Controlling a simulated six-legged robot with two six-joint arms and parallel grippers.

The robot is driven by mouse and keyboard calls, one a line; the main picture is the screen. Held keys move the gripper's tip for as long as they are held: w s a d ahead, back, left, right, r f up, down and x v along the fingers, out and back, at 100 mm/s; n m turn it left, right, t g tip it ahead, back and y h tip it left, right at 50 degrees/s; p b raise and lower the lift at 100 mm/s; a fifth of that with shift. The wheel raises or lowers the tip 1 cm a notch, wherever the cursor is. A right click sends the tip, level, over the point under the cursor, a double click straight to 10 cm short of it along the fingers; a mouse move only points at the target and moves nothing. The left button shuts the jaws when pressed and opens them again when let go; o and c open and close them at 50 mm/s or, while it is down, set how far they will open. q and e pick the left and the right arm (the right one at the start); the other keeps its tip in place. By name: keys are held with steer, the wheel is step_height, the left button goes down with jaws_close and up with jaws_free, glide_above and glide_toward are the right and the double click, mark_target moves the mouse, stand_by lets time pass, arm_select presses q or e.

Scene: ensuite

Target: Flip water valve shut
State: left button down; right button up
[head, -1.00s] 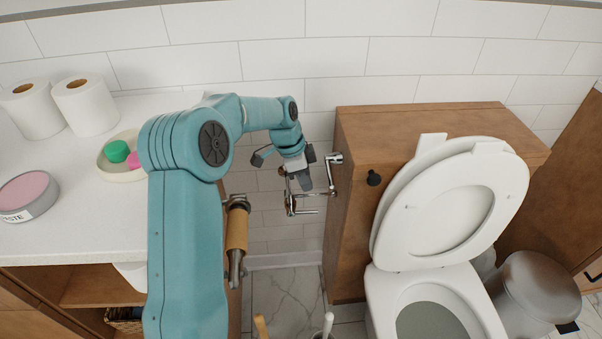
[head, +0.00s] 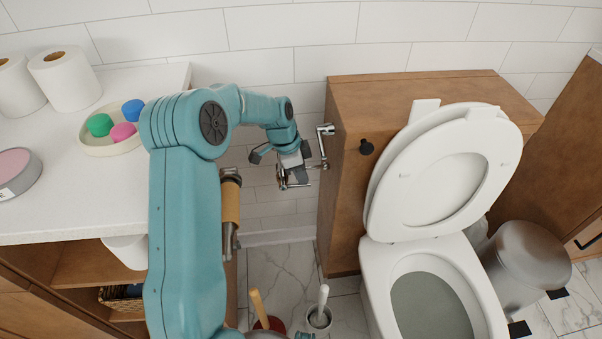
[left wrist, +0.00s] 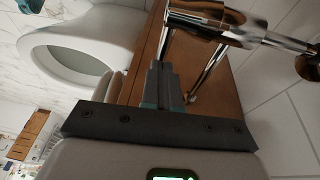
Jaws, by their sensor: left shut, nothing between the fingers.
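The water valve is a chrome fitting on thin pipework (head: 325,150) between the tiled wall and the left side of the wooden cistern cabinet. In the left wrist view its shiny body (left wrist: 205,22) fills the top, with a pipe running right to a round flange at the wall. My left gripper (head: 297,177) is shut and empty at the lower end of the pipework and covers part of it in the head view. In the left wrist view its closed fingers (left wrist: 164,85) point up just below the chrome body, close to a thin pipe. I cannot tell whether they touch.
The wooden cabinet (head: 440,90) and the toilet (head: 440,265) with its lid up stand right of the valve. A counter (head: 60,210) with toilet rolls and a tray of coloured pieces lies left. A toilet-paper holder (head: 230,205) hangs between. A brush holder (head: 319,318) stands below.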

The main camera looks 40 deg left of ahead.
mark_target(306, 185)
arm_select(q)
steer(key=shift+w+d+f, duration=0.2)
steer(key=shift+f, duration=0.2)
steer(key=shift+w+d+f, duration=0.1)
steer(key=shift+w+f, duration=0.05)
steer(key=shift+f, duration=0.1)
steer(key=shift+w+d+f+g+y, duration=0.2)
steer(key=shift+f+g+y, duration=0.25)
steer(key=shift+g+y, duration=0.05)
steer(key=shift+f+p, duration=0.35)
steer(key=shift+f, duration=0.15)
steer(key=shift+f+b, duration=0.35)
steer(key=shift+f, duration=0.8)
steer(key=f, duration=0.1)
steer(key=f+g, duration=0.1)
steer(key=s+a+y, duration=0.1)
steer(key=shift+f, duration=0.4)
